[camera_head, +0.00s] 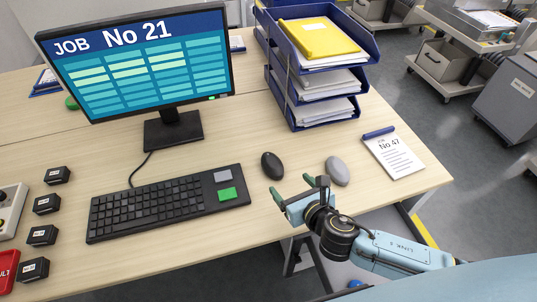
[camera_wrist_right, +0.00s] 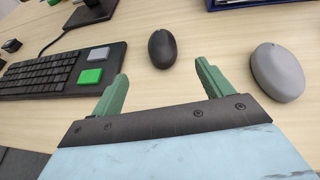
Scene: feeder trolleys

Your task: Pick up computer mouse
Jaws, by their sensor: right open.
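A black computer mouse (camera_head: 272,165) lies on the wooden desk, just right of the keyboard. A grey mouse-shaped object (camera_head: 337,170) lies further right. My right gripper (camera_head: 300,189) is open and empty, near the desk's front edge, on the near side of both and apart from them. In the right wrist view, its green fingers (camera_wrist_right: 162,88) are spread. The black mouse (camera_wrist_right: 162,49) shows beyond the gap between them, and the grey one (camera_wrist_right: 277,72) is to the right of the right finger. My left gripper is not in view.
The keyboard (camera_head: 160,203) has a grey and a green key block at its right end. A monitor (camera_head: 137,60) stands behind it. Blue stacked trays (camera_head: 287,87) stand at the back, and a notepad (camera_head: 394,154) lies at the right. Several small black boxes (camera_head: 46,204) line the left.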

